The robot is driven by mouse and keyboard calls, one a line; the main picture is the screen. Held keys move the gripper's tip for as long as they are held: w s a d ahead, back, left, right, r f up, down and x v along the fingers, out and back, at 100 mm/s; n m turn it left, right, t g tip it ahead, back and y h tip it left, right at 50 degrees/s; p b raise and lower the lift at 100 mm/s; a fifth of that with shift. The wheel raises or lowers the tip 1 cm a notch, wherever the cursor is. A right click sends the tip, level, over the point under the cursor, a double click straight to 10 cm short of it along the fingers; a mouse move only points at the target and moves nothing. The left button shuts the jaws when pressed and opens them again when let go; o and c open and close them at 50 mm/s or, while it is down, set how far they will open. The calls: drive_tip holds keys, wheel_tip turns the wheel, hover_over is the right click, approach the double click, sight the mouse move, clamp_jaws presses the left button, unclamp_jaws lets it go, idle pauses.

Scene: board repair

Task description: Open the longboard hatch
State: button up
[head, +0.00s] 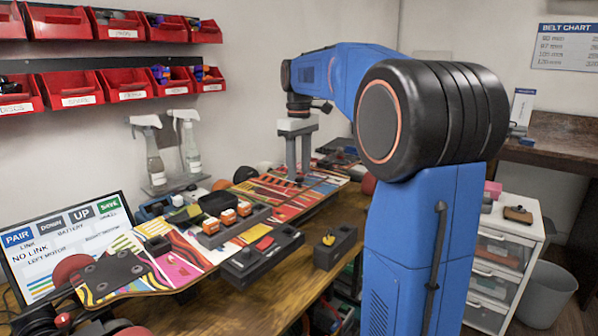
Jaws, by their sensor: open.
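The longboard (128,262) lies along the bench, its deck printed in a bright multicoloured pattern, with its near end at the lower left. My gripper (298,178) points straight down over the far half of the deck. Its two grey fingers are apart, with nothing seen between them. The fingertips are close to the deck surface; I cannot tell whether they touch it. The hatch's outline is too small to make out from here. Dark holders with several orange blocks (228,217) sit at the middle of the board.
A black box with a red piece (264,243) and a smaller black box with a yellow piece (329,240) stand in front of the board. A screen (62,252) stands at left. Spray bottles (187,146) stand behind. A white drawer unit (499,262) is at right.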

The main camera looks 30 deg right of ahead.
sight(291, 185)
drive_tip(key=shift+f, duration=0.7)
drive_tip(key=shift+c, duration=0.7)
clamp_jaws()
drive_tip(key=shift+w+a+r+g+h, duration=0.15)
drive_tip(key=shift+w+r+g+h, duration=0.1)
drive_tip(key=shift+w+r+g, duration=0.3)
drive_tip(key=shift+w+a+r+g+h, duration=0.15)
drive_tip(key=shift+w+r+g+h, duration=0.15)
drive_tip(key=shift+r+g, duration=0.4)
drive_tip(key=shift+w+a+r+g+h, duration=0.25)
drive_tip(key=shift+w+r+g, duration=0.5)
drive_tip(key=shift+g, duration=0.3)
drive_tip(key=shift+s, duration=0.1)
drive_tip(key=shift+o, duration=0.7)
unclamp_jaws()
